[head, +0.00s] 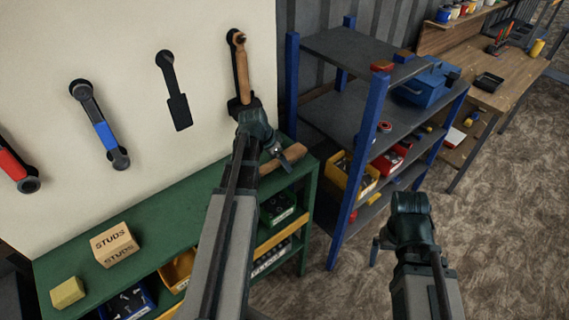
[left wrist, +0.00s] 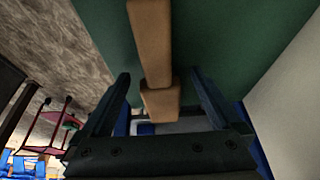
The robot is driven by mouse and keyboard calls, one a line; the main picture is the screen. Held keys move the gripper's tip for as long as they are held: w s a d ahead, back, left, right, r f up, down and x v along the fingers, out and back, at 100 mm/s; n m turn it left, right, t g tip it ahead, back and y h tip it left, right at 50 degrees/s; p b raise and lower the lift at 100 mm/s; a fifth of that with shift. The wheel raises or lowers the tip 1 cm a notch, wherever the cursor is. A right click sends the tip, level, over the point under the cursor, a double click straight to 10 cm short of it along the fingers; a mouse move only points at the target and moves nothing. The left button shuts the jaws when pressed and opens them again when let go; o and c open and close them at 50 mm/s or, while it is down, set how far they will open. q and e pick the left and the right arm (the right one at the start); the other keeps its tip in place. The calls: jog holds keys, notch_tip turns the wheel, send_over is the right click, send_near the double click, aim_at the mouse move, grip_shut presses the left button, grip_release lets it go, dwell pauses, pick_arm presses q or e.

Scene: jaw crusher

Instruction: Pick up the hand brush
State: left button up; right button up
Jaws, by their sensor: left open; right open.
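The hand brush, as far as I can tell, is the brown wooden piece (head: 285,159) lying on the green bench top near its right end. No bristles show, and my left arm covers part of it. In the left wrist view its wooden body (left wrist: 151,40) runs down to a wider block at the end. My left gripper (left wrist: 160,76) is open, with a finger on each side of the wood; I cannot tell whether they touch it. In the head view the left gripper (head: 258,128) hides its own fingertips. My right gripper (head: 392,238) is open and empty, right of the blue-posted rack.
A hammer (head: 241,70) with a wooden handle, wrenches and a black brush-shaped outline (head: 175,90) are on the pale wall panel. A studs box (head: 114,244) and a yellow block (head: 67,292) stand on the green bench (head: 170,221). A blue-posted rack (head: 366,150) stands close right.

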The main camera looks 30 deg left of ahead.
pick_arm(q)
jog(key=shift+r, duration=0.1)
grip_shut()
dwell(0.3)
pick_arm(e)
jog(key=shift+r, duration=0.15)
